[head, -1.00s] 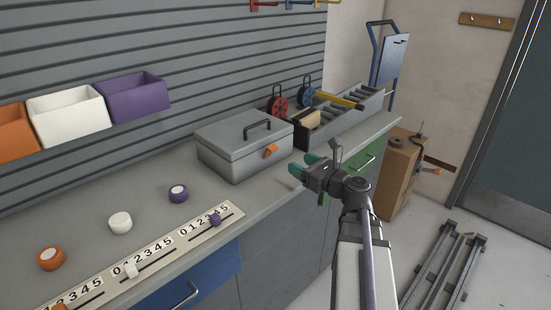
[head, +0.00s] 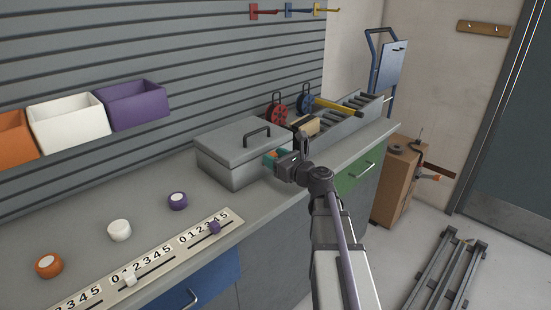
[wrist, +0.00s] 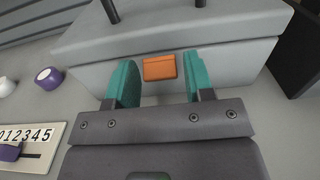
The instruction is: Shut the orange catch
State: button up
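The orange catch (wrist: 160,68) is on the front of a grey lidded box (head: 222,158), over the seam between lid and body; the wrist view shows it nearly face-on. In the head view only a bit of the catch shows beside my gripper. The box lid is down. My gripper (wrist: 157,88) has its teal fingers spread apart, one on each side of the catch, with a clear gap on both sides. It holds nothing. In the head view my gripper (head: 277,159) is at the box's front right.
A purple knob (head: 177,201), a white knob (head: 119,230) and an orange knob (head: 49,265) stand on the counter left of the box. A numbered slider strip (head: 150,262) runs along the front edge. Red (head: 276,116) and blue reels (head: 305,99) stand behind the box.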

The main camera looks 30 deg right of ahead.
jog(key=c, duration=0.7)
jog(key=r+p, duration=0.1)
jog(key=p, duration=0.1)
jog(key=shift+w+r+g+p, duration=0.15)
jog(key=shift+r+g+p, duration=0.05)
jog(key=shift+g+p, duration=0.2)
jog(key=shift+w+r+g+h+p, duration=0.25)
jog(key=shift+g+p, duration=0.25)
jog(key=shift+p, duration=0.35)
jog(key=shift+w+a+g+p, duration=0.15)
jog(key=shift+g+p, duration=0.25)
jog(key=shift+p, duration=0.2)
jog(key=shift+w+f+h, duration=0.1)
jog(key=shift+f+h, duration=0.15)
jog(key=shift+f+g, duration=0.2)
jog(key=shift+g, duration=0.1)
jog(key=o, duration=1)
jog(key=shift+c, duration=0.2)
jog(key=p+v, duration=0.3)
jog(key=v, duration=0.8)
